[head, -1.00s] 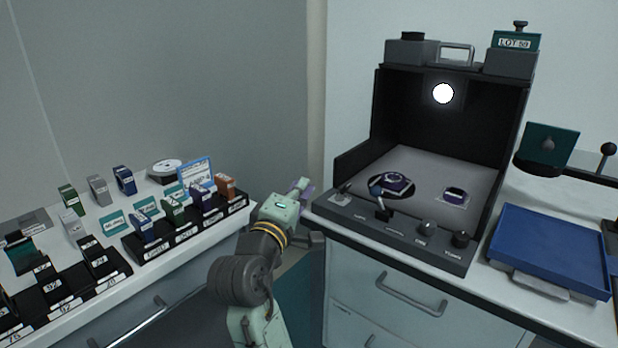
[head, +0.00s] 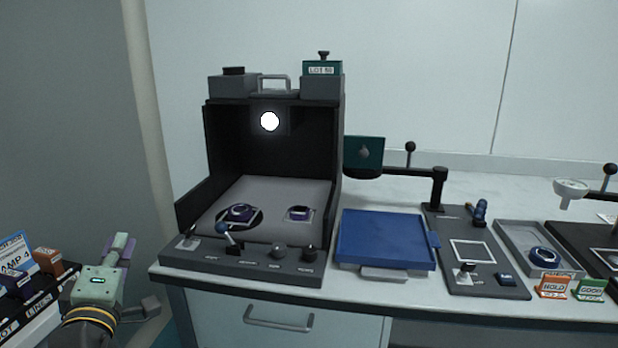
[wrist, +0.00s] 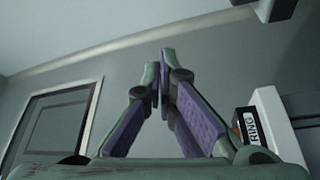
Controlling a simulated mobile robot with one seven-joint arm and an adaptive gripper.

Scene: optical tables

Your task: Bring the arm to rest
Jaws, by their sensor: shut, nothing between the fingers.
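My gripper (head: 124,247) is at the lower left of the head view, in front of the wall and left of the bench with the black light box. In the wrist view its two purple-padded fingers (wrist: 163,92) meet at the tips with nothing between them. The fingers point up towards the wall and ceiling. It touches nothing that I can see. Most of the arm is below the head picture's edge.
The black light box (head: 222,140) stands right of my gripper, with two purple-ringed items inside. A blue tray (head: 385,238) is beside it. Labelled boxes, including an orange one (head: 47,262), stand close on the left.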

